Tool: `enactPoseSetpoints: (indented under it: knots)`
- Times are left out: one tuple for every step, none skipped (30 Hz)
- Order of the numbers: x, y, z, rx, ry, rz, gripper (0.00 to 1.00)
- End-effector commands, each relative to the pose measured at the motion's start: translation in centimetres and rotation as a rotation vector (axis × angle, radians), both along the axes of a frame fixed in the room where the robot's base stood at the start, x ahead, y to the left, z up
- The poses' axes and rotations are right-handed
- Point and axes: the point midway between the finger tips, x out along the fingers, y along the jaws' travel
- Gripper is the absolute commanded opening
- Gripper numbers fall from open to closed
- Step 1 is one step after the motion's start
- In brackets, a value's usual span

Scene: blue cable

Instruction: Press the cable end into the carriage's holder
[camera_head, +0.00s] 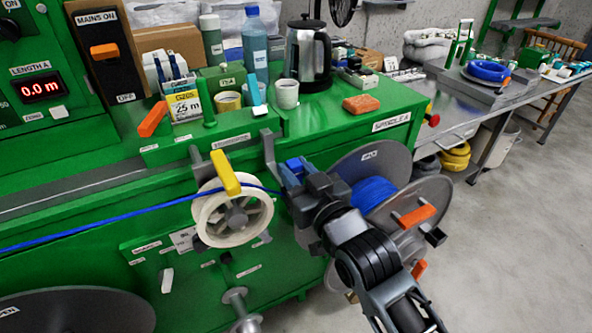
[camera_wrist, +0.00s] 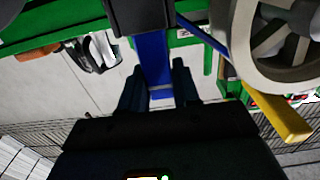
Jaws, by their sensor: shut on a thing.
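My gripper (camera_head: 292,178) is at the machine's front edge, just right of the white pulley wheel (camera_head: 219,223). In the wrist view its two fingers (camera_wrist: 159,92) are shut on a blue block-like piece (camera_wrist: 153,62), which looks like the cable end. The piece also shows at my gripper in the head view (camera_head: 294,164). Its far end meets a dark block (camera_wrist: 139,14), possibly the carriage's holder; I cannot tell whether it is seated. The blue cable (camera_head: 110,220) runs from the left over the pulley towards my gripper. A grey upright bracket (camera_head: 268,152) stands beside my gripper.
A large grey spool with blue cable (camera_head: 374,194) is right behind my arm. A yellow lever (camera_head: 225,173) crosses the pulley. The green bench top holds a kettle (camera_head: 308,60), bottles, cups and an orange sponge (camera_head: 361,105). Open floor lies to the right.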

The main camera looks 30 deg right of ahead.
Motion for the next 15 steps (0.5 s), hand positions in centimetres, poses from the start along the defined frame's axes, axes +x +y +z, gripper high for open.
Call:
enactPoseSetpoints:
  knots:
    - [0.00,0.00,-0.13,0.000,0.000,0.000,0.00]
    - [0.00,0.00,-0.17,0.000,0.000,0.000,0.00]
    - [0.00,0.00,-0.22,0.000,0.000,0.000,0.00]
    - [0.00,0.00,-0.26,0.000,0.000,0.000,0.00]
    - [0.00,0.00,-0.31,0.000,0.000,0.000,0.00]
    - [0.00,0.00,-0.36,0.000,0.000,0.000,0.00]
    - [0.00,0.00,-0.40,0.000,0.000,0.000,0.00]
    - [0.00,0.00,-0.44,0.000,0.000,0.000,0.00]
    - [0.00,0.00,-0.49,0.000,0.000,0.000,0.00]
    - [0.00,0.00,-0.53,0.000,0.000,0.000,0.00]
    - [0.00,0.00,-0.58,0.000,0.000,0.000,0.00]
    - [0.00,0.00,-0.63,0.000,0.000,0.000,0.00]
    - [0.00,0.00,-0.67,0.000,0.000,0.000,0.00]
    - [0.00,0.00,-0.71,0.000,0.000,0.000,0.00]
    - [0.00,0.00,-0.76,0.000,0.000,0.000,0.00]
